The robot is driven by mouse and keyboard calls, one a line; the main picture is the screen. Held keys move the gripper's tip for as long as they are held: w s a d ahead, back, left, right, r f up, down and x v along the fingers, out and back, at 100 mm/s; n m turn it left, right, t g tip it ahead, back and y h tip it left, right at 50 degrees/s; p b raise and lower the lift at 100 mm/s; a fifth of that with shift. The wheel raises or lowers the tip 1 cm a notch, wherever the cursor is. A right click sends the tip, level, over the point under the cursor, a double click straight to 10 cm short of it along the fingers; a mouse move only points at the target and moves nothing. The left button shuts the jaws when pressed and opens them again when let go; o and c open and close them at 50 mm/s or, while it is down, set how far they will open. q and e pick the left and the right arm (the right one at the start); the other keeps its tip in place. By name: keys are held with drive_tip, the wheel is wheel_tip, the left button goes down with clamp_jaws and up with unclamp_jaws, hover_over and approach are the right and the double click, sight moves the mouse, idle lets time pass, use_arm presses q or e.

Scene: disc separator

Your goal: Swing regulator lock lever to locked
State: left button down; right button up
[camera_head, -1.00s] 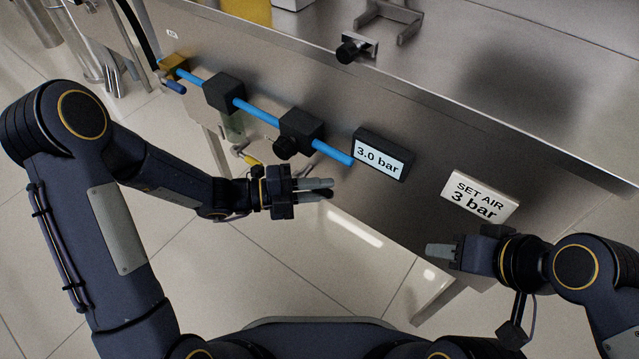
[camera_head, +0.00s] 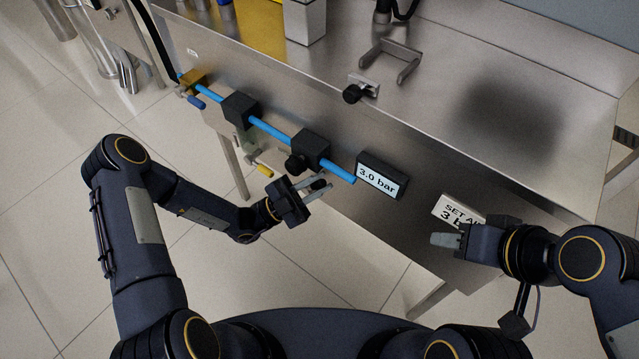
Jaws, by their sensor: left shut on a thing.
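The black regulator block (camera_head: 311,147) sits on the blue air line under the bench edge, with a round black knob (camera_head: 295,164) at its lower left. My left gripper (camera_head: 319,187) is just below the block, its fingers shut on a small dark part that looks like the lock lever. The fingers hide most of this part, so its angle cannot be told. The pressure display (camera_head: 379,178) to the right reads 3.0 bar. My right gripper (camera_head: 445,240) is in front of the set-air sign (camera_head: 458,208); whether its fingers are parted cannot be told.
Another black block (camera_head: 239,108) stands further left on the blue line. A blue-handled valve (camera_head: 195,101) and a yellow handle (camera_head: 265,170) are near it. The steel bench (camera_head: 480,75) overhangs the panel. Floor below is clear.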

use_arm(q)
drive_tip(key=shift+w+a+r+n+t, duration=0.1)
drive_tip(key=shift+a+r+n+t, duration=0.1)
drive_tip(key=shift+n+t, duration=0.55)
drive_tip(key=shift+n, duration=0.25)
drive_tip(key=c, duration=1.3)
unclamp_jaws()
drive_tip(key=shift+a+f, duration=0.1)
drive_tip(key=v, duration=0.7)
drive_tip(key=shift+a+f, duration=0.2)
drive_tip(key=shift+a, duration=0.05)
drive_tip(key=shift+a, duration=0.1)
